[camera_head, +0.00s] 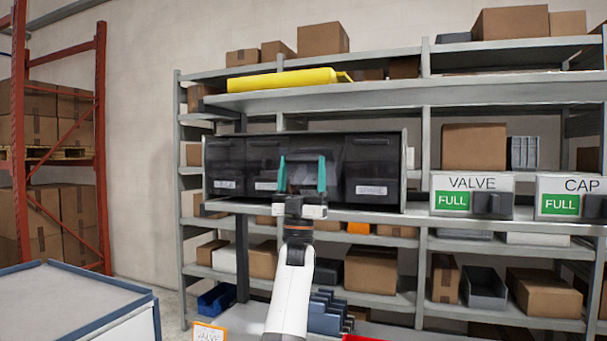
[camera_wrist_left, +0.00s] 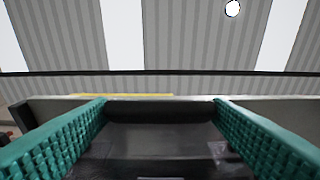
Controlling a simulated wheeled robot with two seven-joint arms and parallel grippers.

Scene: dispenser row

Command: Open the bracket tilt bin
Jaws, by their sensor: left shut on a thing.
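A row of dark, see-through tilt bins (camera_head: 372,168) sits in a grey-framed unit on the shelf in the head view. Their small labels are too blurred to read, so I cannot tell by label which is the bracket bin. My left gripper (camera_head: 302,162) is in front of the third bin from the left, its green fingers pointing up and covering much of that bin. In the left wrist view its fingers (camera_wrist_left: 160,106) stand on either side of a dark bin part (camera_wrist_left: 160,113), and the gripper is shut on it. My right gripper is not in view.
White dispensers marked VALVE (camera_head: 472,183) and CAP (camera_head: 570,188) stand to the right on the same shelf. Cardboard boxes (camera_head: 372,269) fill lower shelves. A white table with a blue edge (camera_head: 75,300) is at the lower left. A yellow object (camera_head: 280,80) lies above the bins.

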